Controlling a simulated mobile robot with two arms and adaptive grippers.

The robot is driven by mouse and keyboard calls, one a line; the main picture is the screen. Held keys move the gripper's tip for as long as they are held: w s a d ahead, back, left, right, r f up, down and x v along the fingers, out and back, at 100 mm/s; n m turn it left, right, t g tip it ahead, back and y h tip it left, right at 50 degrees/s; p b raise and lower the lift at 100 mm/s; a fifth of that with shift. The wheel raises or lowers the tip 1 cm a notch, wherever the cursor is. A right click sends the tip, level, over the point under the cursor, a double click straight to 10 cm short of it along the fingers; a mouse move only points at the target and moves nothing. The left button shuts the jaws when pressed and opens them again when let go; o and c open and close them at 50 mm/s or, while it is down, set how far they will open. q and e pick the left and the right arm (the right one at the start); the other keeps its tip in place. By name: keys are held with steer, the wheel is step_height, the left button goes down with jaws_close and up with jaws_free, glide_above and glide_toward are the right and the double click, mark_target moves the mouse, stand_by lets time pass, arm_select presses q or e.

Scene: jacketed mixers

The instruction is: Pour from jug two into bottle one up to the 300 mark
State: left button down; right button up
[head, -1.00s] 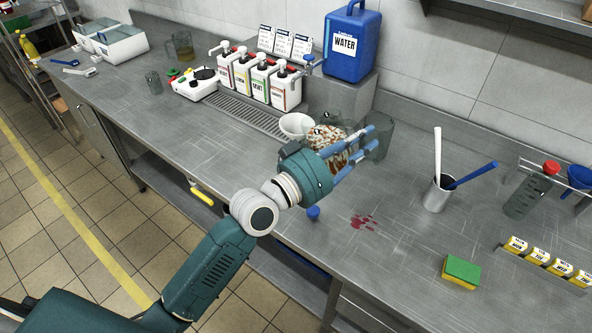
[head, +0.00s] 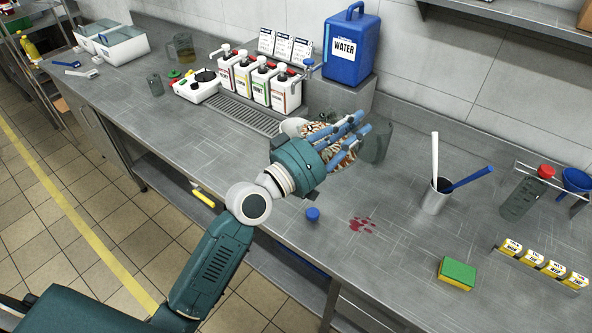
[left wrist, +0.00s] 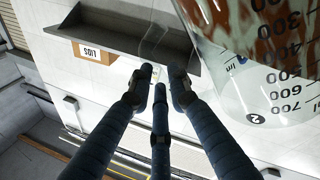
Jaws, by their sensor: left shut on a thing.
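Jug two (left wrist: 265,70) is clear with dark scale marks and a circled 2, and it fills the upper right of the left wrist view. It holds mottled red-brown and white contents, which show behind my fingers in the head view (head: 318,130). My left gripper (head: 362,126) is shut on its clear handle, and its fingertips also show in the left wrist view (left wrist: 164,75). A clear grey container (head: 377,144) is just right of the fingertips. I cannot read a number on either. My right gripper is out of view.
A blue cap (head: 313,214) and a red spill (head: 362,224) lie on the counter. Front middle counter is mostly clear.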

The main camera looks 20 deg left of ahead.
mark_target(340, 109)
arm_select(q)
steer(key=shift+w+a+r+n+p, duration=0.15)
steer(key=shift+a+r+n+p, duration=0.15)
steer(key=shift+r+n+p, duration=0.3)
steer(key=shift+w+a+r+n+p, duration=0.1)
steer(key=shift+a+r+n+p, duration=0.25)
steer(key=shift+r, duration=0.35)
steer(key=shift+w+a+r+n+t+y+p, duration=0.15)
steer(key=shift+a+r+n+t+p, duration=0.15)
steer(key=shift+r+n+p, duration=0.15)
steer(key=shift+w+a+r+n+t+y+p, duration=0.15)
steer(key=shift+a+r+n+t+p, duration=0.15)
steer(key=shift+r+n, duration=0.2)
steer(key=shift+w+a+r+n+p, duration=0.15)
steer(key=shift+a+r+n+p, duration=0.1)
steer(key=shift+n+p, duration=0.15)
steer(key=shift+a, duration=0.1)
steer(key=shift+w+a+r+n, duration=0.1)
steer(key=shift+a+r+n, duration=0.1)
steer(key=shift+n, duration=0.1)
steer(key=shift+r+p, duration=0.1)
steer(key=shift+p, duration=0.2)
